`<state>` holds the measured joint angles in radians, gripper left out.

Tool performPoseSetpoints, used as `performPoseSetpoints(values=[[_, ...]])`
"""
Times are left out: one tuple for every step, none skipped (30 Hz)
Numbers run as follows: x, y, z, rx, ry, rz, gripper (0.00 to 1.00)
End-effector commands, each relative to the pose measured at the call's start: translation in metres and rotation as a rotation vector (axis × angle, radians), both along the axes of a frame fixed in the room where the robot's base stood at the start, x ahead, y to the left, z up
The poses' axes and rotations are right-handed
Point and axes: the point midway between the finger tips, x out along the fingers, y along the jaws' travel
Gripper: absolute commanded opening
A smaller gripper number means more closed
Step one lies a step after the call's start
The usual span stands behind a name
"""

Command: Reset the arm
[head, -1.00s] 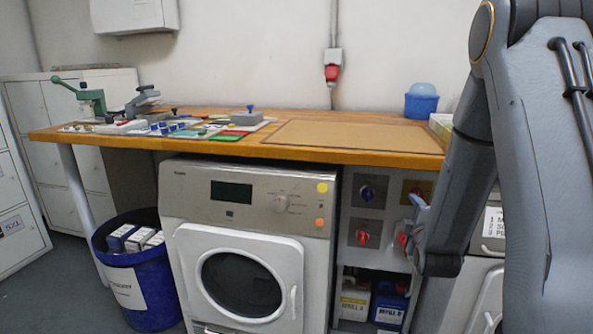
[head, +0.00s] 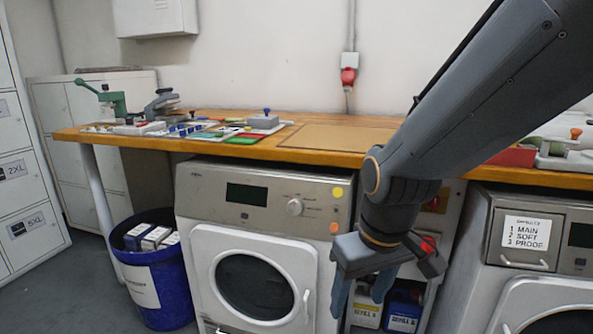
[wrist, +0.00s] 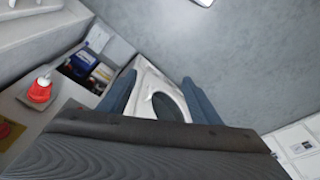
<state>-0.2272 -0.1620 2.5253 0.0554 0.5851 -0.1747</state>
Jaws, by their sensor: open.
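My gripper (head: 362,303) hangs at the end of my arm in the head view, pointing down in front of the shelf unit between the two machines. Its two blue-grey fingers are apart with nothing between them. The fingers also show in the wrist view (wrist: 160,95), spread, with a white machine's round door (wrist: 168,106) beyond them. My arm comes in from the upper right and hides part of the worktop and the shelf unit.
A wooden worktop (head: 275,153) carries small tools and a brown mat (head: 335,138). Below stand a washing machine (head: 215,212), a blue bin (head: 168,290) and refill bottles (head: 403,312). A second machine (head: 520,235) is at right. Grey floor is open at front left.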

Motion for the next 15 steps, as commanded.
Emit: performPoseSetpoints(values=[[-0.014, 0.003, 0.004, 0.002, 0.031, -0.015, 0.58], [-0.023, 0.004, 0.005, 0.003, 0.053, -0.025, 0.58], [-0.034, 0.006, 0.008, 0.003, 0.079, -0.040, 0.58], [-0.042, 0.007, 0.009, 0.002, 0.099, -0.051, 0.58], [-0.050, 0.008, 0.011, 0.001, 0.119, -0.061, 0.58], [-0.060, 0.009, 0.013, 0.000, 0.143, -0.076, 0.58], [-0.068, 0.009, 0.015, -0.002, 0.163, -0.086, 0.58], [-0.075, 0.009, 0.017, -0.005, 0.180, -0.096, 0.58], [-0.081, 0.007, 0.020, -0.008, 0.196, -0.110, 0.58], [-0.079, 0.005, 0.023, -0.008, 0.195, -0.116, 0.58], [-0.078, 0.004, 0.025, -0.009, 0.194, -0.121, 0.58], [-0.078, 0.002, 0.027, -0.010, 0.195, -0.127, 0.58], [-0.077, 0.000, 0.029, -0.011, 0.194, -0.131, 0.58], [-0.077, -0.001, 0.031, -0.012, 0.193, -0.137, 0.58], [-0.076, -0.003, 0.034, -0.012, 0.192, -0.143, 0.58]])
